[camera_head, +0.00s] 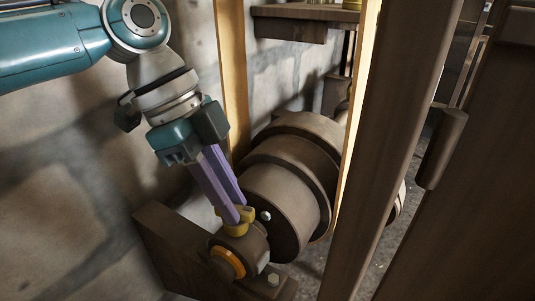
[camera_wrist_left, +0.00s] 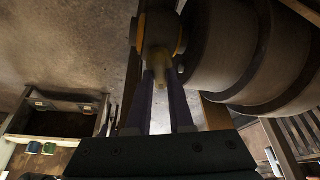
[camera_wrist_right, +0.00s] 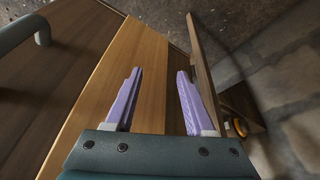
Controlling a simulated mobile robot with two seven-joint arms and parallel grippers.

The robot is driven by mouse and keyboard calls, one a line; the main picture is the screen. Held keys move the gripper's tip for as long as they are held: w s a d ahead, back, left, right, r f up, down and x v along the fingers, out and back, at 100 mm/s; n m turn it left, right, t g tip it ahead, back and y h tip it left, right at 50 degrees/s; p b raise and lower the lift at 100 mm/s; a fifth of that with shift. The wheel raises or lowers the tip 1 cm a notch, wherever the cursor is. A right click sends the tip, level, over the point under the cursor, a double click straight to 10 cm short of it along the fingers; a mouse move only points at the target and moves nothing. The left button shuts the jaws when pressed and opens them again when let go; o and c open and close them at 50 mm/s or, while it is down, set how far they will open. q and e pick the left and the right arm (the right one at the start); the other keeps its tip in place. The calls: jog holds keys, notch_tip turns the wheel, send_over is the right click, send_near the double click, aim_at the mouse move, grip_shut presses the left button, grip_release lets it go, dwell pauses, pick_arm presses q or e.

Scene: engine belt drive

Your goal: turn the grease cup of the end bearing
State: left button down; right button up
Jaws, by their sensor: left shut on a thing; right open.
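The end bearing (camera_head: 240,250) is a dark block with an orange-ringed shaft end, at the lower middle of the head view. The brass grease cup (camera_head: 236,229) sits on top of it, and it also shows in the left wrist view (camera_wrist_left: 158,62). My left gripper (camera_head: 240,217) comes down from above with its purple fingers shut on the grease cup. The fingertips partly hide the cup. My right gripper (camera_wrist_right: 156,75) is open and empty in the right wrist view, in front of a wooden post. It cannot be picked out in the head view.
A stepped pulley (camera_head: 285,190) stands right beside the bearing. Wooden posts (camera_head: 372,150) rise to the right of it. A shelf (camera_head: 300,14) is on the stone wall behind.

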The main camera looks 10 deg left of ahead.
pick_arm(q)
jog(key=m+g+b, duration=0.1)
jog(key=m, duration=0.1)
jog(key=m+b, duration=0.2)
jog(key=shift+w+m+g, duration=0.15)
jog(key=shift+m+g, duration=0.15)
jog(key=shift+g, duration=0.1)
jog(key=shift+y, duration=0.3)
jog(key=c, duration=0.8)
grip_release()
jog(key=shift+r, duration=0.1)
jog(key=p+v, duration=0.2)
jog(key=v, duration=0.7)
jog(key=shift+r, duration=0.35)
jog(key=shift+a, duration=0.1)
